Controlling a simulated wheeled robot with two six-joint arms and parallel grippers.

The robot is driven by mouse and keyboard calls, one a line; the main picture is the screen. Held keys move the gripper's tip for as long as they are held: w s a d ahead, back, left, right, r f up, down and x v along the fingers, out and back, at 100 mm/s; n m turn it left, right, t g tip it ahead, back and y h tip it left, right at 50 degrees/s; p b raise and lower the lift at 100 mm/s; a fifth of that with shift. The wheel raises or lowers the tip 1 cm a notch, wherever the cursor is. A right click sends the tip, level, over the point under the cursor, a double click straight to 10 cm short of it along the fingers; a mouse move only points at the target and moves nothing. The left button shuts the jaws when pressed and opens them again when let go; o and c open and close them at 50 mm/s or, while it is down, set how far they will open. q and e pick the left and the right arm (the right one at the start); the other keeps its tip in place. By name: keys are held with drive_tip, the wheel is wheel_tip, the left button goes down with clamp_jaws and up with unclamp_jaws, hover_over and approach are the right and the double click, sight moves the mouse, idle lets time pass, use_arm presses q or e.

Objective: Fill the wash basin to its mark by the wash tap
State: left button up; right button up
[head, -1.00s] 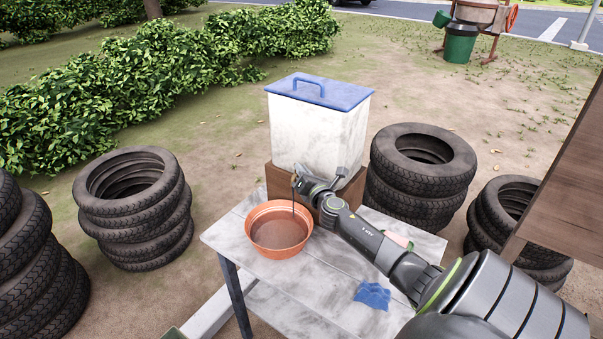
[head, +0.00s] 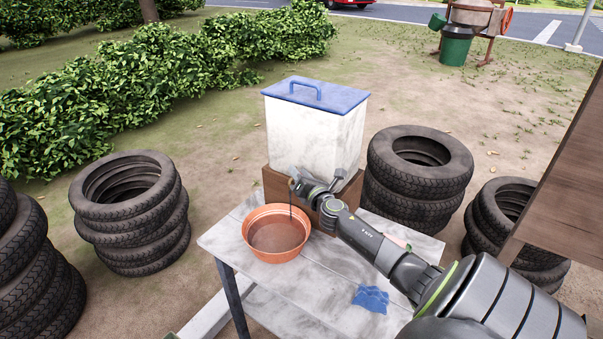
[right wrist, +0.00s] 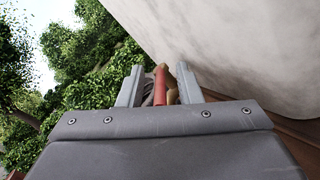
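The orange wash basin (head: 249,235) stands on the grey table below the tap, with brownish liquid inside. A thin dark line, seemingly a stream, runs from the tap's spout (head: 292,184) down into it. I cannot make out the mark. The white water container (head: 315,130) with a blue lid stands on a brown block behind. My right gripper (head: 302,181) is at the tap, partly hiding it. In the right wrist view, the open fingers (right wrist: 159,85) stand either side of the tap's red lever (right wrist: 161,84), with gaps beside it. My left gripper is out of view.
A blue cloth (head: 371,298) lies on the table (head: 325,268) in front, right of the basin. Tyre stacks stand left (head: 130,215) and right (head: 420,175) of the table. A brown board (head: 565,165) rises at the right edge.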

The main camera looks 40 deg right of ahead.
drive_tip(key=shift+s, duration=0.1)
drive_tip(key=b+v, duration=0.2)
drive_tip(key=v, duration=1.5)
drive_tip(key=shift+b, duration=0.35)
drive_tip(key=shift+s+a+f, duration=0.1)
idle(5.0)
